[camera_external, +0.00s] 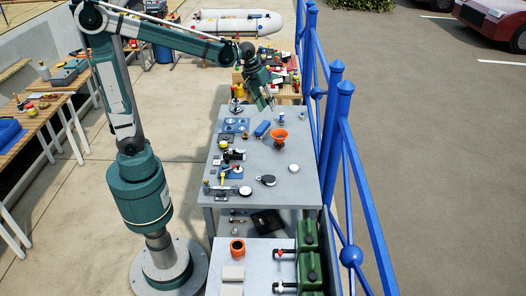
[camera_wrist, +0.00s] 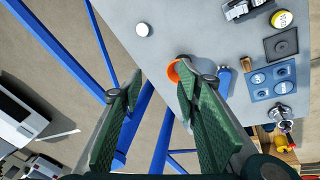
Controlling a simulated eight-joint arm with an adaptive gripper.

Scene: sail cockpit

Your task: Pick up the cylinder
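A blue cylinder (camera_external: 263,128) lies on its side on the grey table, left of an orange funnel-like cup (camera_external: 280,135). In the wrist view the blue cylinder (camera_wrist: 224,82) is right of my right finger, which hides part of the orange cup (camera_wrist: 173,72). A small blue-and-white upright piece (camera_external: 281,118) stands behind the cup; I cannot tell whether it is a cylinder too. My gripper (camera_external: 268,105) is above the far part of the table. In the wrist view its two green fingers (camera_wrist: 158,84) are spread apart with nothing between them.
The grey table (camera_external: 284,190) also holds blue plates (camera_external: 235,125), a white disc (camera_external: 294,168) and several metal fittings at left. A blue railing (camera_external: 335,130) runs close along the right edge.

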